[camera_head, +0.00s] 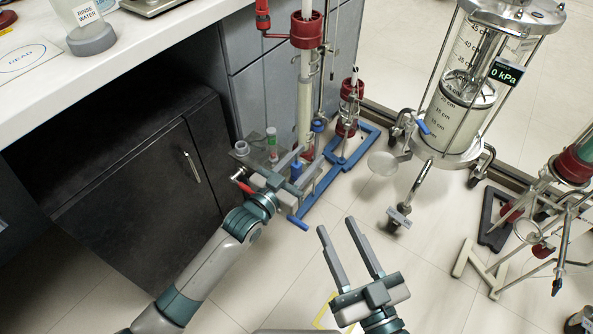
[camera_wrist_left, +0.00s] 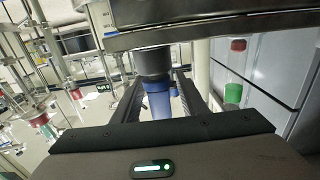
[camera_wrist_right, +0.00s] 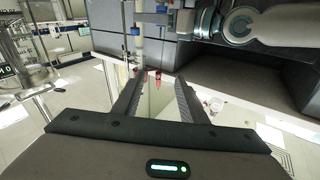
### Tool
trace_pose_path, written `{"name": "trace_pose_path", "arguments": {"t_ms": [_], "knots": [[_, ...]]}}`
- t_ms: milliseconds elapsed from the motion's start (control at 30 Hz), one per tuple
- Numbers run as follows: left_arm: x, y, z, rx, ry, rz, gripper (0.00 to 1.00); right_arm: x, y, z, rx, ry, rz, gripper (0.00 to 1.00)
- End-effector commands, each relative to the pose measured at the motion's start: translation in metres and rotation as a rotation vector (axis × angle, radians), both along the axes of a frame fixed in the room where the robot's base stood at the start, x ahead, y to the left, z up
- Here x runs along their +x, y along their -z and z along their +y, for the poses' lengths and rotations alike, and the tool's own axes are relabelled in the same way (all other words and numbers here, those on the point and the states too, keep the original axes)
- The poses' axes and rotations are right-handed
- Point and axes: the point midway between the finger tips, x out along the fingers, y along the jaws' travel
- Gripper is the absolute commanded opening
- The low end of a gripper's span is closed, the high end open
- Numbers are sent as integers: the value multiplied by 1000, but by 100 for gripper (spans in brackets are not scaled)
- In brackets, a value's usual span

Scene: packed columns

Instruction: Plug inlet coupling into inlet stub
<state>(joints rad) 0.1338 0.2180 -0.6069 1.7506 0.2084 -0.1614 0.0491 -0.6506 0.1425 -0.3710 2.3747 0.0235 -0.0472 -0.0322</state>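A blue cylindrical fitting (camera_head: 296,168), which looks like the inlet coupling, stands at my left gripper (camera_head: 288,163) beside the column frame. In the left wrist view the blue fitting (camera_wrist_left: 159,104) lies between the two fingers (camera_wrist_left: 160,98), under a dark grey collar (camera_wrist_left: 153,62). Gaps show on both sides of it, so the left gripper looks open around it and not closed on it. My right gripper (camera_head: 348,250) is open and empty above the floor; its fingers (camera_wrist_right: 157,95) are spread in the right wrist view. I cannot tell which part is the inlet stub.
A red-collared glass column (camera_head: 305,95) stands in a blue floor frame (camera_head: 340,158). A green-filled vial (camera_head: 271,145) and a grey cup (camera_head: 241,147) are close to the left gripper. A wheeled clear column (camera_head: 466,100) stands right. The dark cabinet (camera_head: 130,190) is left.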

Motion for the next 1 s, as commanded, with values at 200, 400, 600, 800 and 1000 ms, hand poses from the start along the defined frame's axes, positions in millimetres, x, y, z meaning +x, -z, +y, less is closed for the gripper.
{"name": "trace_pose_path", "arguments": {"t_ms": [200, 400, 600, 800, 1000], "knots": [[0, 0, 0, 0, 0, 0, 0, 0, 0, 0, 1, 0, -1, 39], [0, 0, 0, 0, 0, 0, 0, 0, -1, 0, 1, 1, 0, 39], [0, -2, 0, -1, 0, -1, 0, 0, 0, 0, 0, 0, 5, 39], [0, -13, 0, -1, 0, -1, 0, 2, 13, -3, -25, 0, 67, 39], [0, -36, 0, 0, 0, -2, 0, 3, 34, -7, -62, -2, 186, 39]]}}
